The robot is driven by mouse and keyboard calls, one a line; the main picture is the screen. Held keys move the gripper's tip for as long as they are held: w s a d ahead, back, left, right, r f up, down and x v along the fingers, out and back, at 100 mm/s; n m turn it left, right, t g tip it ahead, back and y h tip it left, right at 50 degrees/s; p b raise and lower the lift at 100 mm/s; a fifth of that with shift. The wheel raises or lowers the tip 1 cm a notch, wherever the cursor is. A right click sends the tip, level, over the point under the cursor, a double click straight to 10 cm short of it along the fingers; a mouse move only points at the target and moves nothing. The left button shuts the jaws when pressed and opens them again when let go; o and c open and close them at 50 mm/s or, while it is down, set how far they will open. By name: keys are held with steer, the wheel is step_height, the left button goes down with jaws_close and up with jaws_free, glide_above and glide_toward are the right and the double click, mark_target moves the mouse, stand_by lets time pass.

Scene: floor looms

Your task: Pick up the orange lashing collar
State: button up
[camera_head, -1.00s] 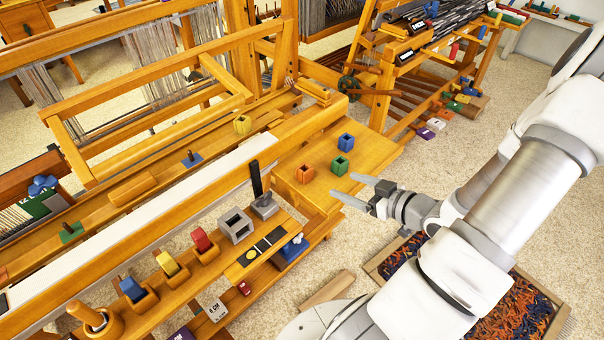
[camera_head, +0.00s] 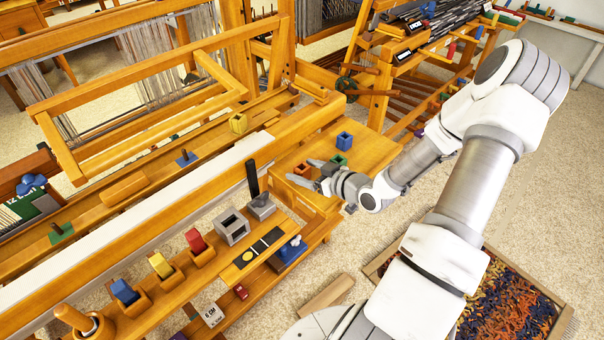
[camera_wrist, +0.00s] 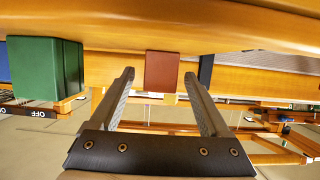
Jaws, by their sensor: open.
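The orange lashing collar (camera_head: 303,169) is a small square block with a hole in its top, standing on the wooden shelf (camera_head: 365,152) at the end of the loom. In the wrist view the collar (camera_wrist: 162,71) looks reddish brown and shows between the fingertips, with a gap on each side. My gripper (camera_head: 302,172) is open, with its fingers low and pointing left at the collar. The wrist view shows the same open gripper (camera_wrist: 158,74). I cannot tell how far the collar lies between the fingers.
A green collar (camera_head: 340,159) and a blue collar (camera_head: 344,140) stand close behind on the same shelf. The green one shows large at the left in the wrist view (camera_wrist: 45,68). A grey block with an upright black handle (camera_head: 261,207) stands to the left, and the loom beam runs behind.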

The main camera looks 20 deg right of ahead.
steer(key=shift+w+a+f, duration=0.2)
steer(key=shift+w, duration=0.35)
jaws_close()
steer(key=shift+r, duration=0.2)
